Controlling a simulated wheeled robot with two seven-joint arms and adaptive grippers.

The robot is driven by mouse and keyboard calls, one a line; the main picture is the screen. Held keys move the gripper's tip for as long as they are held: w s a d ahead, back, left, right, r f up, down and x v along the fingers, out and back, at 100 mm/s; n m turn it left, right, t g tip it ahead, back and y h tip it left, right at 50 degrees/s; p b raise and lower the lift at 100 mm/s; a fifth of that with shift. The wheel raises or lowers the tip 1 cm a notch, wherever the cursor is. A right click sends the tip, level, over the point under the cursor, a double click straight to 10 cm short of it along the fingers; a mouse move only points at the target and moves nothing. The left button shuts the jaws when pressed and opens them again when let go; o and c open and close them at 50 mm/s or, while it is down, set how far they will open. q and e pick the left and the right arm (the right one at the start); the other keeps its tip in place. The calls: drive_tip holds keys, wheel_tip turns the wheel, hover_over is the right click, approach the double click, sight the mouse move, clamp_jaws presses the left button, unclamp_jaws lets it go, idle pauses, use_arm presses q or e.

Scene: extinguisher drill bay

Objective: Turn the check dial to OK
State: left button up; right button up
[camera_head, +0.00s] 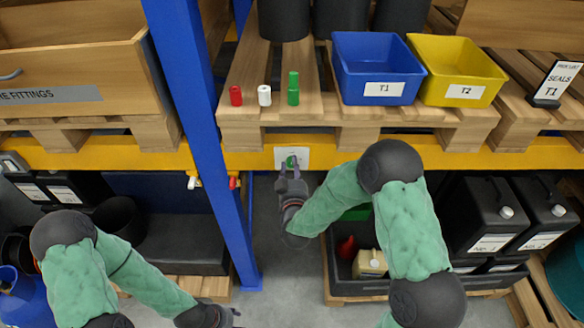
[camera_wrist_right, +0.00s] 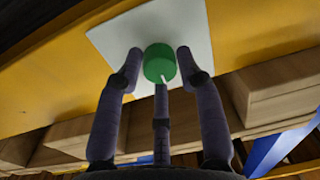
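The check dial is a green round knob (camera_wrist_right: 160,62) on a white plate (camera_wrist_right: 205,38) fixed to the yellow beam. It also shows in the head view (camera_head: 291,161), small, on its plate (camera_head: 304,157). A pale pointer mark on the knob points down in the wrist view; no OK lettering is legible. My right gripper (camera_head: 292,172) is open, right at the dial. In the wrist view its fingers (camera_wrist_right: 159,62) stand on either side of the knob with narrow gaps, a third finger below. My left gripper (camera_head: 222,318) is low at the bottom edge, its fingers mostly cut off.
Red (camera_head: 236,95), white (camera_head: 264,95) and green (camera_head: 293,88) small cylinders stand on the pallet above. A blue bin T1 (camera_head: 350,72) and yellow bin T2 (camera_head: 450,82) are beside them. A blue upright (camera_head: 205,120) stands left of my right gripper. Black canisters (camera_head: 485,220) are lower right.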

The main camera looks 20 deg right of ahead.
clamp_jaws()
drive_tip(key=shift+m+h+b, duration=0.6)
drive_tip(key=shift+m+b, duration=8.8)
drive_tip(key=shift+b, duration=4.15)
